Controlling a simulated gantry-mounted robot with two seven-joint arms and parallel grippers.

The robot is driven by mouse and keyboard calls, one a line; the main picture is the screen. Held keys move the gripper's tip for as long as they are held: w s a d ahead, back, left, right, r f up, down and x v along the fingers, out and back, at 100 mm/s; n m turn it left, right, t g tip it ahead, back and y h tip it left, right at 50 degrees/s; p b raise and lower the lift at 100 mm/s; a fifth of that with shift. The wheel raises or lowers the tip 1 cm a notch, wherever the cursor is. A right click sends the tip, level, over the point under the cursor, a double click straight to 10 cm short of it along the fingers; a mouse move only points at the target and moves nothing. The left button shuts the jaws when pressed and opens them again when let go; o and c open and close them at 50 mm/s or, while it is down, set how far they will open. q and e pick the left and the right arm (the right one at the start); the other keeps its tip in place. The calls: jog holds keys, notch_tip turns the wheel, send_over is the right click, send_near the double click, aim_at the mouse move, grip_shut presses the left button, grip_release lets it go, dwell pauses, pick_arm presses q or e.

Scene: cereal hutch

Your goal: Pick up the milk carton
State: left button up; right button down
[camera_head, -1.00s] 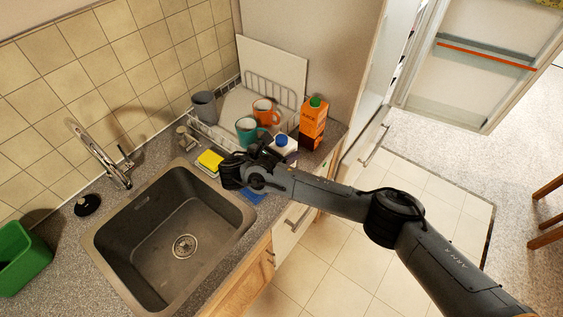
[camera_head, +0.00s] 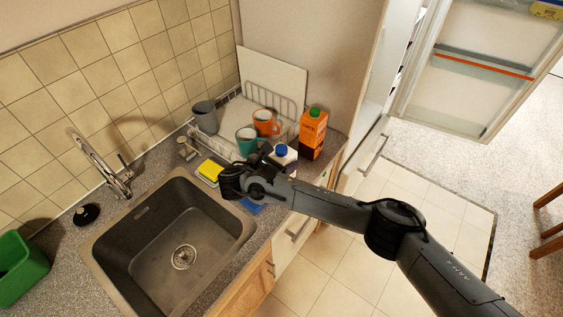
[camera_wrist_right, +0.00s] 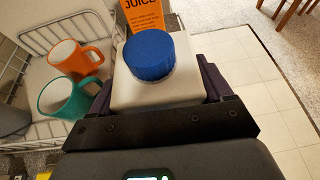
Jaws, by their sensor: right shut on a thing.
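The milk carton (camera_head: 285,155) is white with a blue cap and stands on the counter strip between the dish rack and the counter's front edge. My right gripper (camera_head: 267,162) is shut on the carton, and the arm hides most of the lower part. In the right wrist view the carton (camera_wrist_right: 155,92) fills the space between the dark fingers (camera_wrist_right: 158,100), its blue cap just above them. I cannot tell whether the carton's base touches the counter. My left gripper is not in view.
An orange juice carton (camera_head: 312,135) stands close behind the milk. The dish rack (camera_head: 222,128) holds a teal mug (camera_head: 247,141), an orange mug (camera_head: 265,122) and a grey mug (camera_head: 206,116). A yellow sponge (camera_head: 209,170) lies by the sink (camera_head: 150,245). The fridge door (camera_head: 480,75) is open.

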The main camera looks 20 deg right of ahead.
aim_at(278, 152)
jog(key=shift+r, duration=0.75)
notch_tip(278, 152, up, 3)
jog(key=shift+d+f, duration=0.15)
jog(key=s+d+r, duration=0.4)
jog(key=d+r, duration=0.2)
jog(key=d, duration=0.4)
jog(key=shift+d+r+p, duration=0.3)
jog(key=shift+r+p, duration=0.05)
jog(key=shift+p, duration=0.05)
jog(key=shift+s, duration=0.1)
